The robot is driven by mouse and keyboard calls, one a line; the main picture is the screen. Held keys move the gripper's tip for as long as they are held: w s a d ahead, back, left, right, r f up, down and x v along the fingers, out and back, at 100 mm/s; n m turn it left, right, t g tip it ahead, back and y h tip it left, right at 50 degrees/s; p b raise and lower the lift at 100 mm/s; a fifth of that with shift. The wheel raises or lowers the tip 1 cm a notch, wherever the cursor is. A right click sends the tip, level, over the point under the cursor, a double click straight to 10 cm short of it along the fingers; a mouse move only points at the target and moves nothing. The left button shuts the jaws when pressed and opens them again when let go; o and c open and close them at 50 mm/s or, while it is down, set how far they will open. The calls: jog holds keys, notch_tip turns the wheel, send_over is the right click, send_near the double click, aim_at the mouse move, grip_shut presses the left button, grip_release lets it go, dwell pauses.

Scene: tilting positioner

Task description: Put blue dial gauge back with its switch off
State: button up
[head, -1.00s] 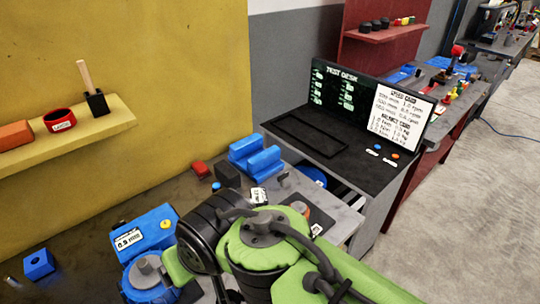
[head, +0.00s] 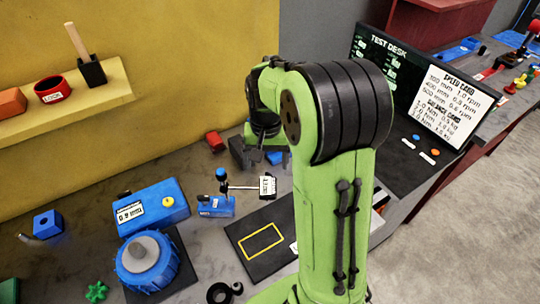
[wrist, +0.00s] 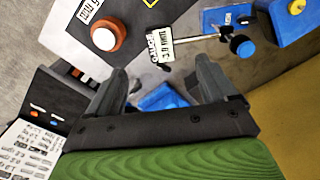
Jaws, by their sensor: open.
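The blue dial gauge appears to be the blue-based stand (head: 216,206) on the grey bench, with a rod, a blue knob (head: 222,174) and a white-labelled head (head: 267,187). In the wrist view its "GAUGE" label (wrist: 159,46) and blue knob (wrist: 243,47) show above the fingers. I cannot make out a switch or its state. My gripper (wrist: 160,86) is open and empty, with both fingers apart. A blue block (wrist: 163,98) shows beyond them. The gauge is not between the fingers.
A black mat with a yellow outline (head: 262,242) lies right of the gauge. A blue box with a yellow button (head: 153,207) and a blue round positioner (head: 147,262) stand left. A yellow shelf (head: 95,90) is at the back.

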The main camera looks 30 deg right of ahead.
aim_at(267, 190)
jog(key=shift+d+f, duration=0.1)
jog(key=shift+f, duration=0.2)
jog(key=shift+f, duration=0.1)
notch_tip(267, 190, down, 16)
jog(key=shift+w+r+b, duration=0.1)
jog(key=shift+r+b, duration=0.1)
jog(key=shift+b, duration=0.4)
grip_shut()
dwell(0.3)
